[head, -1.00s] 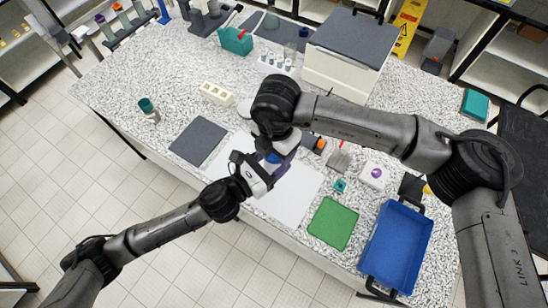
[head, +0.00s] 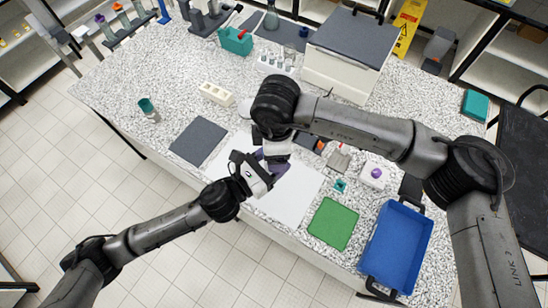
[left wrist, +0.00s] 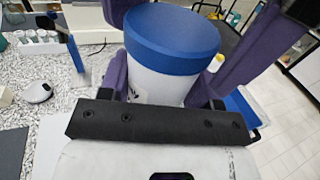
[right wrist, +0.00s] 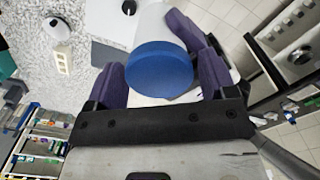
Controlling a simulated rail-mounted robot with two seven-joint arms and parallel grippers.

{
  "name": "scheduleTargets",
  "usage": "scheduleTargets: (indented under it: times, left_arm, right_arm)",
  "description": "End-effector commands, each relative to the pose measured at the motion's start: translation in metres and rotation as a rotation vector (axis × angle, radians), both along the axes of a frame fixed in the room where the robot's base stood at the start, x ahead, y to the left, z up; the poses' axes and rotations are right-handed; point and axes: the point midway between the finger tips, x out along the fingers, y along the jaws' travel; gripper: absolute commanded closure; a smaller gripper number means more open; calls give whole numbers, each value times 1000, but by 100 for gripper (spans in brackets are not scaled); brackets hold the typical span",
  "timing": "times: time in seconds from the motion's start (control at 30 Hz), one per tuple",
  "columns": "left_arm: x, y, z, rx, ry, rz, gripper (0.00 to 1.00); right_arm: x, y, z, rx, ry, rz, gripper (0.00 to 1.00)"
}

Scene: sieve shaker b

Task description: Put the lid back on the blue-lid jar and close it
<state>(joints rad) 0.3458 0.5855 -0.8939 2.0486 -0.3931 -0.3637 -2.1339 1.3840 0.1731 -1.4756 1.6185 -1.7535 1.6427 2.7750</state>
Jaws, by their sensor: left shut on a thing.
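The jar has a white body (left wrist: 155,84) and a wide blue lid (left wrist: 172,35). My left gripper (head: 264,171) is shut on the jar's body and holds it over the front part of the table. The blue lid sits on top of the jar. In the right wrist view the lid (right wrist: 160,70) lies between the purple fingers of my right gripper (right wrist: 162,78). Those fingers stand around the lid, and the left wrist view shows one of them apart from it. In the head view my right wrist and fingers hide most of the jar and lid.
A white mat (head: 295,195) lies under the grippers, with a dark grey mat (head: 198,141) to its left. A green mat (head: 333,223) and a blue tray (head: 397,245) are at the right. A teal-topped container (head: 148,108) stands at the left.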

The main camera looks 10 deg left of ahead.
Motion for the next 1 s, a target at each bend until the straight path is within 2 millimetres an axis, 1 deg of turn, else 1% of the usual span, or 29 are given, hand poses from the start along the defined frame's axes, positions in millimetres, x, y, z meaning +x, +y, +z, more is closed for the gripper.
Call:
scheduleTargets:
  times: [0.03,0.1,0.13,0.37,0.47,0.57,0.8,0.9,1.0]
  left_arm:
    - [0,0,1,-1,-1,0,100]
    - [0,0,1,-1,-1,-1,100]
    - [0,0,1,-1,-1,-1,100]
    - [0,0,1,-1,-2,-1,100]
    - [0,0,1,-1,-2,-2,100]
    - [0,0,1,-1,-2,-2,100]
    - [0,0,1,-1,-2,-2,100]
    - [0,0,1,-1,-2,-2,100]
    - [0,0,1,-1,-2,-2,100]
  right_arm:
    - [0,0,0,0,0,0,18]
    - [0,0,0,0,0,0,11]
    - [0,0,0,0,0,1,10]
    - [0,0,1,0,-1,1,10]
    - [0,0,4,0,-1,1,10]
    - [0,0,12,1,-2,1,10]
    - [0,0,39,1,-2,1,10]
    - [0,0,45,0,-2,1,10]
    - [0,0,45,0,-1,1,10]
